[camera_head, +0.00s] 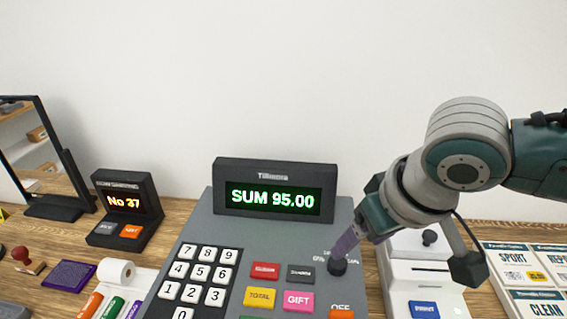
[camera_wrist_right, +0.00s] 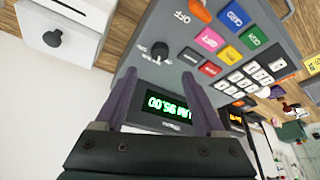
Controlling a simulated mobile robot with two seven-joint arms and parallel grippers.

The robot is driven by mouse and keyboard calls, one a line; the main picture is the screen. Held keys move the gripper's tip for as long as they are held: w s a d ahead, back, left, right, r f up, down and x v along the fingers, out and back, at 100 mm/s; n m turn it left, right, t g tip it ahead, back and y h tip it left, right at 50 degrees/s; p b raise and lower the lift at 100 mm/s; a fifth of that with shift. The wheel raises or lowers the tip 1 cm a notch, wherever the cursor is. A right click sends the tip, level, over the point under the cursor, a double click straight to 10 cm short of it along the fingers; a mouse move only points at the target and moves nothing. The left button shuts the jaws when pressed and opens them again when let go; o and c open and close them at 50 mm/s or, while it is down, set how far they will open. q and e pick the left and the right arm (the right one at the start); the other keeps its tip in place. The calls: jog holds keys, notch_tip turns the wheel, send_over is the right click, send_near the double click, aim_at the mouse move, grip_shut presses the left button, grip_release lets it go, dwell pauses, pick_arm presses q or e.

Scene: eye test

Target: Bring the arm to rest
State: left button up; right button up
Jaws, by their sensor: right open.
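My right arm comes in from the right in the head view. Its gripper (camera_head: 343,250) points down and left at the grey cash register (camera_head: 213,228), with its purple finger overlapping the black knob (camera_head: 338,267) there. In the right wrist view the two purple fingers of this gripper (camera_wrist_right: 159,76) are spread with nothing between them. The knob (camera_wrist_right: 160,51) shows just beyond the fingertips; whether they touch it, I cannot tell. The register's display (camera_head: 275,195) reads "SUM 95.00". My left gripper is in neither view.
A small dark "No 37" display box (camera_head: 126,207) and a dark-framed mirror (camera_head: 42,165) stand at the left. A white box with a black knob (camera_head: 425,262) stands right of the register, under my arm. Cards (camera_head: 525,275) lie at far right. The wall area above is clear.

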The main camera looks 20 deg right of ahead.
jog(key=shift+s+r, duration=0.1)
jog(key=shift+r, duration=0.05)
dwell(0.3)
jog(key=s+a+n+y, duration=0.2)
jog(key=s+a+n, duration=0.1)
jog(key=s+a, duration=0.55)
jog(key=s+d+r+g+h, duration=0.1)
jog(key=s+d+r, duration=0.15)
jog(key=s, duration=0.55)
notch_tip(320, 180, up, 27)
jog(key=p, duration=2.6)
jog(key=shift+h, duration=0.3)
jog(key=shift+d+f, duration=0.1)
jog(key=shift+f, duration=0.05)
